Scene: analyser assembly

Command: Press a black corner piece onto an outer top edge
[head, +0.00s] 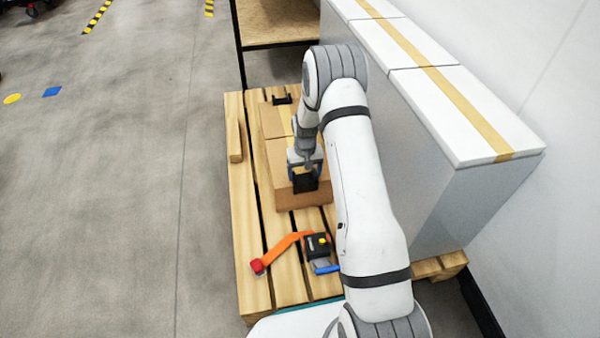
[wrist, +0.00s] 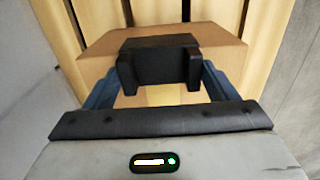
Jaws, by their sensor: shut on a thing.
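My gripper (head: 305,160) is shut on a black corner piece (wrist: 158,62), which sits between its two blue fingers in the wrist view. In the head view the same piece (head: 305,183) shows at the near end of a brown cardboard box (head: 303,202). In the wrist view the box (wrist: 222,45) lies behind and around the piece. I cannot tell whether the piece touches the box edge. A second black corner piece (head: 282,99) is at the far end of the cardboard stack. My arm hides part of the box's right side.
The box stands on a wooden pallet (head: 252,215). A loose wooden block (head: 234,140) lies on its left side. A black strapping tool (head: 318,245) with an orange strap (head: 283,247) lies in front. A tall white-topped unit (head: 470,110) stands close on the right.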

